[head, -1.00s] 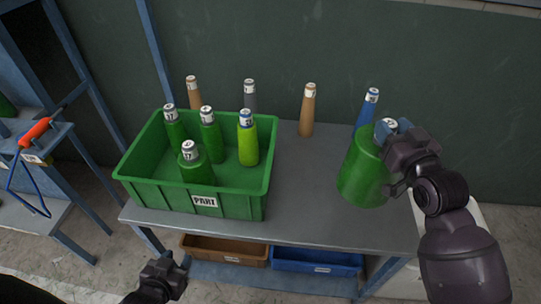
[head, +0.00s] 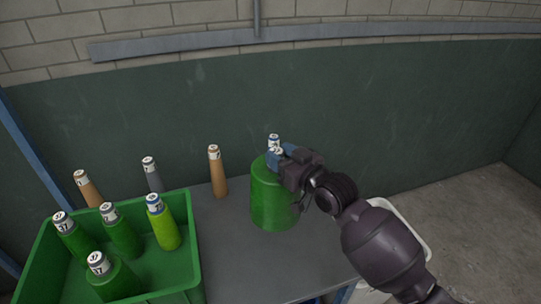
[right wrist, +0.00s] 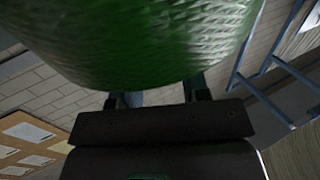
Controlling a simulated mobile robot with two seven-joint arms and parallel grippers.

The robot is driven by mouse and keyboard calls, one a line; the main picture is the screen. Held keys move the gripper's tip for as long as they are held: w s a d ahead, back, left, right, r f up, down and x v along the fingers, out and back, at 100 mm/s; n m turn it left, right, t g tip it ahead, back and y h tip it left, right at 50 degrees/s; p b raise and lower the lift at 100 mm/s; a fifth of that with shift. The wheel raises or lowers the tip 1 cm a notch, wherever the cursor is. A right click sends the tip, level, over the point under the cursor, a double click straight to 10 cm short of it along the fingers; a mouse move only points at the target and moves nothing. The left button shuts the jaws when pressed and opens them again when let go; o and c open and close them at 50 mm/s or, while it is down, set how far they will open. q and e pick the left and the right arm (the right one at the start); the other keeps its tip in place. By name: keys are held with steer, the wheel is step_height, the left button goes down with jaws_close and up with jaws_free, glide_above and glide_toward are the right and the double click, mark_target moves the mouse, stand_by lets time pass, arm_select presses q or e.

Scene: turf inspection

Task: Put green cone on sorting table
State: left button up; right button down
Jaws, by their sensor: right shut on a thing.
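My right gripper (head: 284,157) is shut on the top of a large green cone (head: 272,200). The cone hangs upright in front of the right part of the grey sorting table (head: 235,250). I cannot tell whether its base touches the tabletop. In the right wrist view the green cone (right wrist: 150,40) fills the top of the picture, with the gripper under it. My left gripper is out of view.
A green crate (head: 195,240) with several green cones stands on the table's left. Two tan cones (head: 216,172) (head: 88,188) and a grey one (head: 152,174) stand behind. A blue cone behind the held one shows only its top (head: 274,140). Bare tabletop lies right of the crate.

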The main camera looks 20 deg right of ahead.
step_height(320, 180, down, 17)
steer(key=b, duration=0.1)
stand_by(0.8)
steer(key=shift+w+f, duration=0.1)
steer(key=c, duration=0.6)
jaws_free()
steer(key=shift+f, duration=0.2)
steer(key=shift+r, duration=0.1)
steer(key=v, duration=1.2)
steer(key=s+d+f+m+g+h, duration=0.2)
steer(key=s+f+h, duration=0.1)
steer(key=s+f, duration=0.2)
steer(key=s+d+f+m+g+h, duration=0.1)
steer(key=s+f+h, duration=0.3)
steer(key=s, duration=0.6)
step_height(320, 180, down, 2)
steer(key=shift+s+d+f+m+g+h+b, duration=0.1)
steer(key=shift+s+d+m+g+h+b, duration=0.25)
steer(key=shift+d+g, duration=0.5)
